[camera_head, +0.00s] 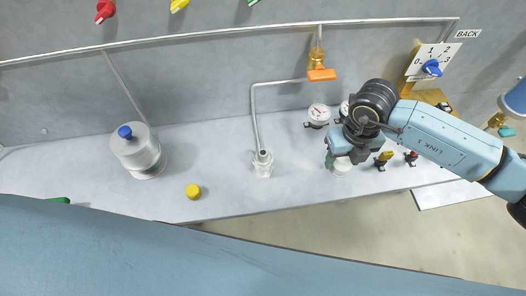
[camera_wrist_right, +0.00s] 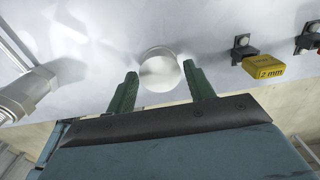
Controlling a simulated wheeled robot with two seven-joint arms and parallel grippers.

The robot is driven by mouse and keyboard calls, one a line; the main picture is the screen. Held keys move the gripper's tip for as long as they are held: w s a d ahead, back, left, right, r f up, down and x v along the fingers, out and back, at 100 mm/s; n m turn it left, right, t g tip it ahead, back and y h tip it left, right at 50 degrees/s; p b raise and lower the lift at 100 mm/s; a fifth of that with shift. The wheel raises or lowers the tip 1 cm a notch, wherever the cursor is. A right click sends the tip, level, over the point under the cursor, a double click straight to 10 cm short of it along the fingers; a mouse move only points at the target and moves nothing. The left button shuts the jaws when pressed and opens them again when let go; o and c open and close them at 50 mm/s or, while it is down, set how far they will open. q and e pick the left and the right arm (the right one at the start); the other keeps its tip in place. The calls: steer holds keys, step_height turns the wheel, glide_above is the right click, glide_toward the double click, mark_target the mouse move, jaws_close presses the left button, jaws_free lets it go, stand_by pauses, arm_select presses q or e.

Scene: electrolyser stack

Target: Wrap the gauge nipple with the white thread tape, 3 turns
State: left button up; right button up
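A white round piece (camera_wrist_right: 160,72), which looks like the thread tape roll, sits on the bench between the two green fingers of my right gripper (camera_wrist_right: 161,69) in the wrist view. The fingers are apart, one on each side of it; I cannot tell whether they touch it. In the head view, the right gripper (camera_head: 341,158) is over the white piece (camera_head: 341,169), partly hiding it. An upright metal fitting (camera_head: 263,162), probably the gauge nipple, stands at the pipe's lower end, left of the gripper; a metal fitting (camera_wrist_right: 25,92) also shows in the wrist view. My left gripper is out of view.
Gauges (camera_head: 318,114) lie behind the gripper. A yellow 2 mm piece (camera_wrist_right: 265,68) sits right of the fingers. A blue-topped canister (camera_head: 138,152) and a yellow cap (camera_head: 193,191) stand at left. An orange-handled valve (camera_head: 321,74) is on the wall. Bench between cap and fitting is clear.

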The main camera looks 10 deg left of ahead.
steer(key=c, duration=0.5)
steer(key=shift+r+p, duration=1.35)
steer(key=shift+r, duration=0.7)
